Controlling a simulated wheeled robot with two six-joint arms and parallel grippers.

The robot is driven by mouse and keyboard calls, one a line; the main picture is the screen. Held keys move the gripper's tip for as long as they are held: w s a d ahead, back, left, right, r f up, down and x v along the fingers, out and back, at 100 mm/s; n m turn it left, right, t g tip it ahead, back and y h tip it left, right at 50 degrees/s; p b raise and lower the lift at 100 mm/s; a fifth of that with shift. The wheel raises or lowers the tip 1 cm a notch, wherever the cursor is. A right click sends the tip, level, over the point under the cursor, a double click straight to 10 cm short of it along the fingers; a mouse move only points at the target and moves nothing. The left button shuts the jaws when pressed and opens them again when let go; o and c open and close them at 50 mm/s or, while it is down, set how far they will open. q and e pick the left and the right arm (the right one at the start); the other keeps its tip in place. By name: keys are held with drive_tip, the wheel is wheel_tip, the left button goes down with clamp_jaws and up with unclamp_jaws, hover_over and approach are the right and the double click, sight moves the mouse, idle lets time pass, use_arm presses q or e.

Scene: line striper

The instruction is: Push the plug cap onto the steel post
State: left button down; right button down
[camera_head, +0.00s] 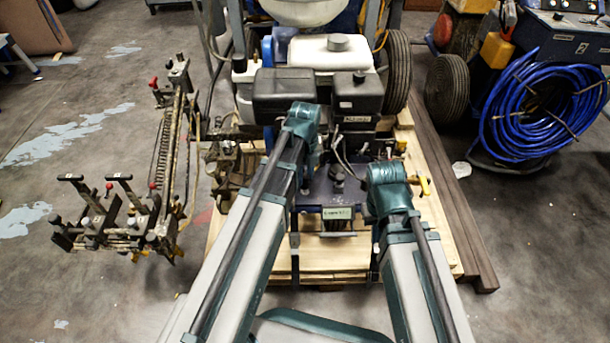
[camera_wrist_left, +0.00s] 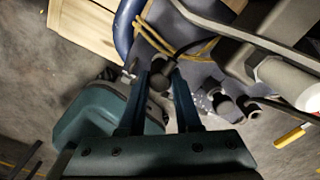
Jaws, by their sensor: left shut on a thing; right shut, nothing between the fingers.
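My left gripper (camera_wrist_left: 161,82) shows in the left wrist view, its two dark blue fingers closed in on a small dark rounded piece, which looks like the plug cap (camera_wrist_left: 160,66). The cap is at the fingertips, near the machine's wires. I cannot make out the steel post clearly, nor whether the cap touches it. In the head view my left arm reaches in to the engine area, and its fingers are hidden or too small to tell. My right arm ends in front of the engine at the right; its gripper is hidden.
The engine (camera_head: 320,93) and its fuel tank stand on a wooden pallet (camera_head: 440,245). Thin wires (camera_wrist_left: 200,48) and metal bars crowd the fingertips. A striper arm assembly (camera_head: 120,205) stands at left, a blue hose coil (camera_head: 530,110) at right. The floor in front is clear.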

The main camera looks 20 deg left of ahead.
use_arm(q)
drive_tip(key=shift+f+b, duration=0.9)
idle(0.3)
drive_tip(key=shift+c, duration=1)
unclamp_jaws()
wheel_tip(320, 180, up, 7)
drive_tip(key=p, duration=0.7)
drive_tip(key=shift+r, duration=0.1)
